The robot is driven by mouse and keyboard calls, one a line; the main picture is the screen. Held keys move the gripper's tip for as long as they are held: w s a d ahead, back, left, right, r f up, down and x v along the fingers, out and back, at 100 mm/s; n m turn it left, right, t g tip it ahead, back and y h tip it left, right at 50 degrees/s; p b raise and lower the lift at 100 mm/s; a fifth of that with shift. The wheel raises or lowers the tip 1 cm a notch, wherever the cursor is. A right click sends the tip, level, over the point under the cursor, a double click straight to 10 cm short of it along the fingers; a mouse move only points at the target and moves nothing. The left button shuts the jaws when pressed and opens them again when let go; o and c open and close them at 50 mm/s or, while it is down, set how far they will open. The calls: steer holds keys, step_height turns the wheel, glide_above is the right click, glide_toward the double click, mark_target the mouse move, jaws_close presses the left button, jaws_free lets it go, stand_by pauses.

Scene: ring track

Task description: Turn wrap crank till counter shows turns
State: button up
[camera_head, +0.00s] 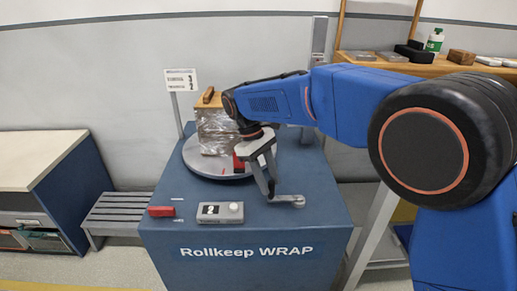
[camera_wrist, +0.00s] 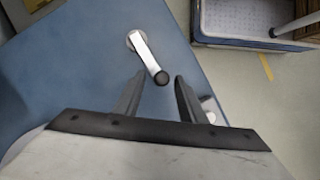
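The wrap crank (camera_head: 288,200) is a metal arm on the top of the blue wrap machine (camera_head: 180,245), at its right front. In the wrist view, the crank arm (camera_wrist: 146,54) runs from a round pivot to a black knob (camera_wrist: 162,78). My gripper (camera_head: 271,188) is above the crank and points down. In the wrist view my gripper (camera_wrist: 160,84) is open, with the knob at the gap between its fingertips; whether they touch it I cannot tell. The counter box (camera_head: 220,212) sits left of the crank; its small display is unreadable here.
A wrapped load (camera_head: 215,130) stands on the round turntable (camera_head: 195,165) behind the counter. A red block (camera_head: 161,211) lies at the left front. A sign (camera_head: 181,80) stands behind. A grey slatted bench (camera_head: 115,212) is left and a wooden shelf (camera_head: 380,66) back right.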

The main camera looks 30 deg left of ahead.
steer(key=v, duration=1.4)
steer(key=shift+r, duration=0.2)
